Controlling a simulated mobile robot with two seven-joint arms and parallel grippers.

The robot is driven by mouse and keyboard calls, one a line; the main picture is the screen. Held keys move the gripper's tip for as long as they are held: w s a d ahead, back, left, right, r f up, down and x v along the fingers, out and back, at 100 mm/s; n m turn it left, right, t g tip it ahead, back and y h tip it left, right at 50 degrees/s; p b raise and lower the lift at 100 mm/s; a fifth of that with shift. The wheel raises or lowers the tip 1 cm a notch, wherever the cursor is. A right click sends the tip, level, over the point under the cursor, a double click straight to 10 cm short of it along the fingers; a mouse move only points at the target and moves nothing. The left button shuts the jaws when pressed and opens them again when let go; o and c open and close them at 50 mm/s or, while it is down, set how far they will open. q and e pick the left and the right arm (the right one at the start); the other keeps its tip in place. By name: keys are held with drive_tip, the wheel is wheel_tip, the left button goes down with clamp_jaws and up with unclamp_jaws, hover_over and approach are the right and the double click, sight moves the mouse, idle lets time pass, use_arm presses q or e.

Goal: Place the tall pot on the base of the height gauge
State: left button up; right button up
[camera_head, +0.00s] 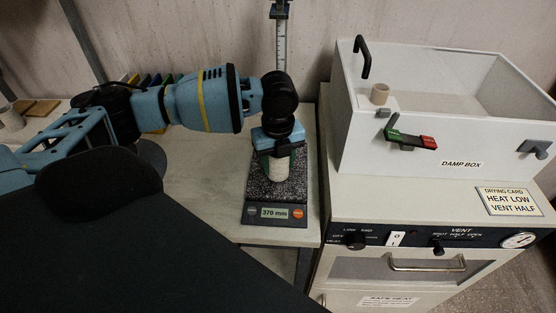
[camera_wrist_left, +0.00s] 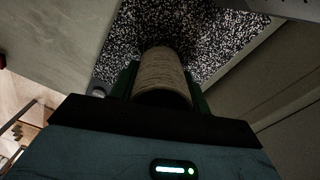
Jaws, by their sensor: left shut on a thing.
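The height gauge stands on the table with a dark speckled base (camera_head: 258,187), an upright scale and a display reading 370 mm. The tall pot (camera_head: 280,167) is a pale ribbed cylinder, upright over the speckled base. My left gripper (camera_head: 279,150) comes down from above and is shut on the pot's upper part. In the left wrist view the pot (camera_wrist_left: 163,75) sits between the green fingers, with the speckled base (camera_wrist_left: 205,25) behind it. I cannot tell whether the pot's bottom touches the base. My right gripper is not in view.
The table (camera_head: 200,180) is clear left of the gauge. Coloured items stand behind my left arm.

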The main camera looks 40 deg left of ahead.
use_arm(q)
drive_tip(key=o, duration=1)
drive_tip(key=shift+r, duration=3.85)
